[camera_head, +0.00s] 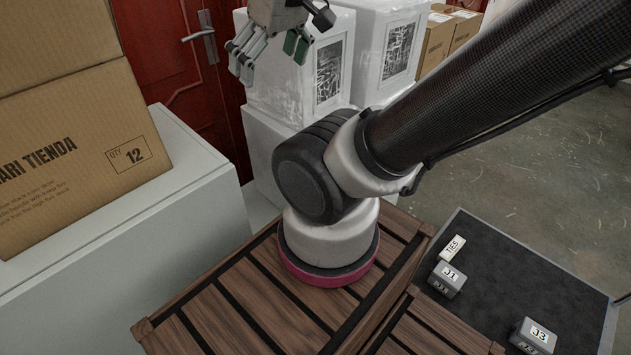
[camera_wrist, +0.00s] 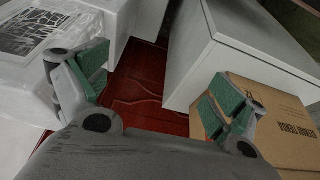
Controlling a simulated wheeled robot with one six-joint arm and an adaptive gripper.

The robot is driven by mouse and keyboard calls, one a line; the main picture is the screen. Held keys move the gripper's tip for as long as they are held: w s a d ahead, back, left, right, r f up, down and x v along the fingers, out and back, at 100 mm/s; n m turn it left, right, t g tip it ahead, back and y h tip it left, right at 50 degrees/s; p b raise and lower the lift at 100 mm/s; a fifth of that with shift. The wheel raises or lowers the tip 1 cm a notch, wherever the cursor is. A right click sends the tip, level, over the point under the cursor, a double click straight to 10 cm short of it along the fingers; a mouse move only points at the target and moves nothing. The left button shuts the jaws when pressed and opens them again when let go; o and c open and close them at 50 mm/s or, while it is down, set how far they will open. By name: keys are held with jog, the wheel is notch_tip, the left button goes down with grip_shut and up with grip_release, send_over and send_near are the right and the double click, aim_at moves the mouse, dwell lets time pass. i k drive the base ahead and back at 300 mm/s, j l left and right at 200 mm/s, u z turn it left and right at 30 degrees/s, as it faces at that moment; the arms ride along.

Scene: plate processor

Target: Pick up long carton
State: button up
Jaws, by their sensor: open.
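No carton in view is marked as the long one, so I cannot tell which it is. Two brown cartons are stacked on a white cabinet at the left of the head view: a lower one (camera_head: 80,150) printed "ARI TIENDA" and "QTY 12", and an upper one (camera_head: 55,40) cut off by the frame. A printed brown carton (camera_wrist: 280,125) shows at the right of the wrist view, partly behind a finger. My gripper (camera_head: 268,48) is open and empty, high up in front of white wrapped boxes. Its green-padded fingers (camera_wrist: 155,88) are spread wide in the wrist view, with nothing between them.
The white cabinet (camera_head: 200,235) stands at the left. White wrapped boxes (camera_head: 325,65) are stacked behind my arm, near a red door (camera_head: 170,55). More brown cartons (camera_head: 440,40) stand at the back. Small labelled boxes (camera_head: 447,279) lie on a dark surface at lower right.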

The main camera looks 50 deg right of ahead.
aim_at(448, 254)
jog(key=k+z, duration=0.15)
jog(key=k, duration=0.5)
jog(key=z, duration=1.85)
jog(key=k+j+z, duration=0.55)
jog(key=i+j+z, duration=0.15)
jog(key=i+j, duration=0.15)
jog(key=i+j+z, duration=0.2)
jog(key=j, duration=0.25)
jog(key=i+j+z, duration=0.15)
jog(key=i+j, duration=0.25)
